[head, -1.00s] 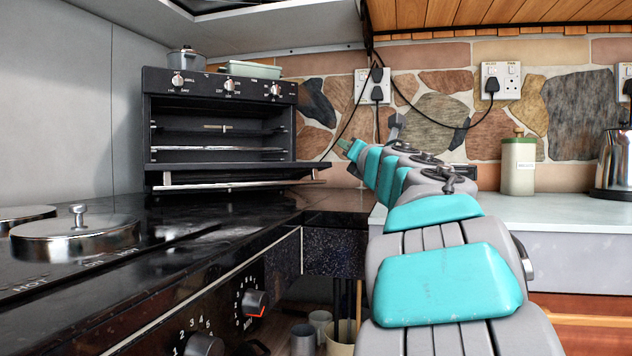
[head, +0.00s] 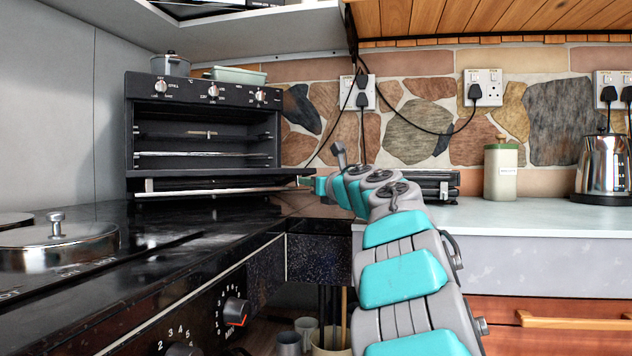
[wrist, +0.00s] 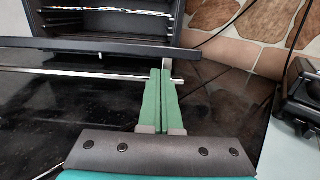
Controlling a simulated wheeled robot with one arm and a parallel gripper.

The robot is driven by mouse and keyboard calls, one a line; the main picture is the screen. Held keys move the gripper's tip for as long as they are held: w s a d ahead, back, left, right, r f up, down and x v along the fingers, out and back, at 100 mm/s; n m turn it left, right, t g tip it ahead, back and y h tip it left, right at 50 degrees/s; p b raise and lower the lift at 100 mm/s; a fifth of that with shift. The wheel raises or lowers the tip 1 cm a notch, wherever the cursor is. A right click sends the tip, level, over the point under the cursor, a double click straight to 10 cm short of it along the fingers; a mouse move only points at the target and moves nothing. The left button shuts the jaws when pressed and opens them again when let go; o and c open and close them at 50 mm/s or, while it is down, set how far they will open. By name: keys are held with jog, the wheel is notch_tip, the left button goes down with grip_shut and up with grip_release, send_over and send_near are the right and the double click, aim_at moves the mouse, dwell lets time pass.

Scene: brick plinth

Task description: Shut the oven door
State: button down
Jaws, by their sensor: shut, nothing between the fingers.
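The black oven (head: 205,135) stands on the dark counter at the left in the head view, with its door (head: 215,185) lowered and the cavity and racks in plain sight. The door's silver handle bar (head: 220,190) runs along its front edge; the handle also shows in the wrist view (wrist: 80,73). My gripper (head: 306,182) is at the right end of the door in the head view. In the wrist view its green fingers (wrist: 162,72) are shut together, with their tips at the right end of the handle. I cannot tell whether they touch it.
A pot (head: 171,65) and a pale green dish (head: 236,75) sit on top of the oven. A hob with a metal lid (head: 58,245) is at left. A black appliance (head: 436,186), a jar (head: 501,172) and a kettle (head: 603,165) stand to the right.

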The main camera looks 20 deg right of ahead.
jog(key=shift+w+a, duration=0.15)
jog(key=shift+w, duration=0.85)
jog(key=shift+r+p, duration=0.15)
jog(key=shift+p, duration=0.15)
